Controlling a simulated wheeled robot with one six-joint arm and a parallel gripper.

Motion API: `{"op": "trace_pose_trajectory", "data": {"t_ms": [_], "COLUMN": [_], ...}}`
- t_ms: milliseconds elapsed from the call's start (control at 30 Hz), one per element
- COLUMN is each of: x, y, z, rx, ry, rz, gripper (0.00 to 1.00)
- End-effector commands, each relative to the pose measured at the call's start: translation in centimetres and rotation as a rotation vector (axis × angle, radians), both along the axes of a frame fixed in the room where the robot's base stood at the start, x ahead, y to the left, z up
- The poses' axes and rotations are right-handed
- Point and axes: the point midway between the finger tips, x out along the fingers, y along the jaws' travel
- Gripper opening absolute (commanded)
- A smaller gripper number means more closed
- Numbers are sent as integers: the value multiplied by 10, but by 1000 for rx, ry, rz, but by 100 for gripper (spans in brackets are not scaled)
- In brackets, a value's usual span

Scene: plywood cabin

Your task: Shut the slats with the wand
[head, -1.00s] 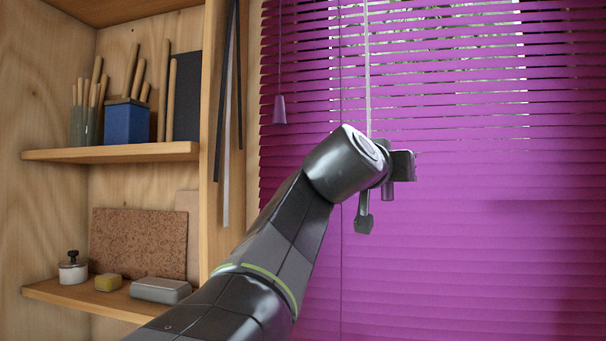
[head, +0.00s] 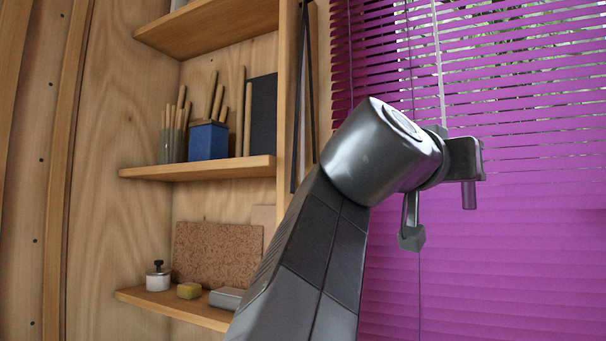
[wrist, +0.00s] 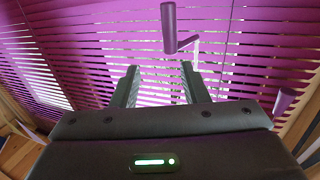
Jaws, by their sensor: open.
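Purple blind slats (head: 540,130) cover the window, with daylight through gaps in the upper part; they also fill the wrist view (wrist: 75,55). A thin white wand rod (head: 439,60) hangs in front and passes behind my gripper. What looks like its purple handle (head: 469,195) shows below, offset to the right.
A purple cord tassel (wrist: 283,100) hangs to the right in the wrist view. Left of the window are wooden shelves (head: 200,171) with a blue box (head: 208,141), a cork board (head: 215,252) and small items. Dark strips (head: 302,110) hang beside the blind.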

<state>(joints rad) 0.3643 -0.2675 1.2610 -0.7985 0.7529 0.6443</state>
Motion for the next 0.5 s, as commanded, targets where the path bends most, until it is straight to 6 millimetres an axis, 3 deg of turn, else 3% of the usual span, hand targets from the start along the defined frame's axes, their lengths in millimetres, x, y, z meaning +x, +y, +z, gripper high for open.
{"op": "trace_pose_trajectory", "data": {"t_ms": [33, 200, 367, 500], "x": [1, 20, 56, 79], "y": [0, 1, 14, 40], "z": [0, -10, -27, -32], "rx": [0, -56, -240, -446], "ry": [4, 176, 607, 988], "rz": [0, -29, -103, -187], "gripper": [31, 0, 0, 0]}}
